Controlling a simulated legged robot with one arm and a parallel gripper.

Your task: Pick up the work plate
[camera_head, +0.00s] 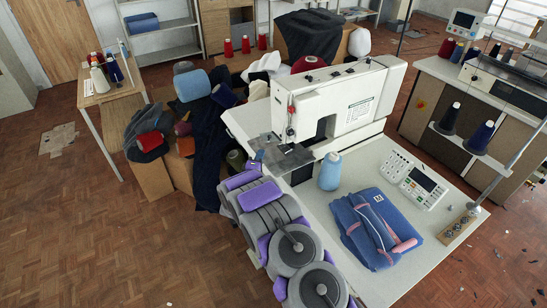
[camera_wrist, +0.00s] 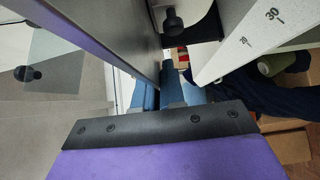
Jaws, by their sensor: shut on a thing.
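The work plate (camera_head: 285,157) is a dark grey, flat piece at the left end of the white sewing machine, beside its bed. My gripper (camera_head: 258,160) is at the plate's near left edge and is shut on it. My grey and purple arm covers part of this area. In the wrist view, blue fingertips (camera_wrist: 168,96) show beyond the dark screwed band of my gripper. A grey metal sheet with a purple sheen (camera_wrist: 115,35) rises from them and appears to be the plate. The exact contact is hidden.
The sewing machine (camera_head: 340,98) stands right beside the plate. A light blue cone (camera_head: 330,172), folded blue garment (camera_head: 375,228) and control panel (camera_head: 414,180) occupy the white table (camera_head: 320,207). Boxes and dark cloth (camera_head: 207,150) crowd the left. The floor (camera_head: 90,230) at front left is mostly clear.

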